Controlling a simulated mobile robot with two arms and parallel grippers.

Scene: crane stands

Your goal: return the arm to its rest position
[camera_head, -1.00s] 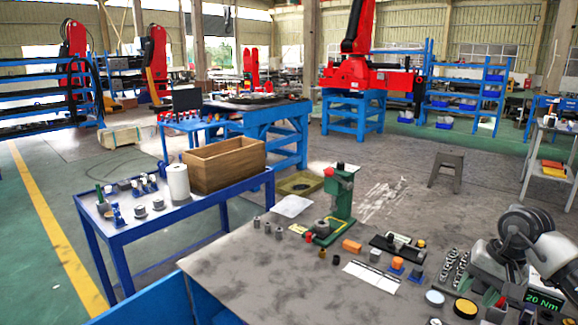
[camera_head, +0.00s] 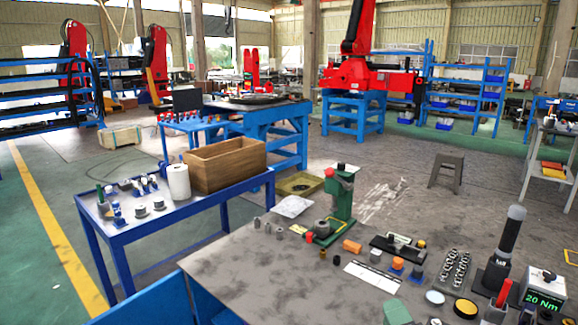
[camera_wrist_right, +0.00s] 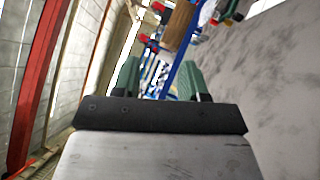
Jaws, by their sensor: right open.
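My right gripper shows in the right wrist view (camera_wrist_right: 159,78) with two green fingers apart and nothing between them. In the head view, only a green fingertip of my right gripper (camera_head: 396,312) appears at the bottom edge, in front of the grey workbench (camera_head: 240,265). The rest of that arm is outside the head view. My left gripper is not in view.
A black upright tool (camera_head: 511,235) and a "20 Nm" display box (camera_head: 542,292) stand at the bench's right. A green press (camera_head: 340,195) and small parts stand farther back. A blue table (camera_head: 205,212) holds a wooden box (camera_head: 226,165).

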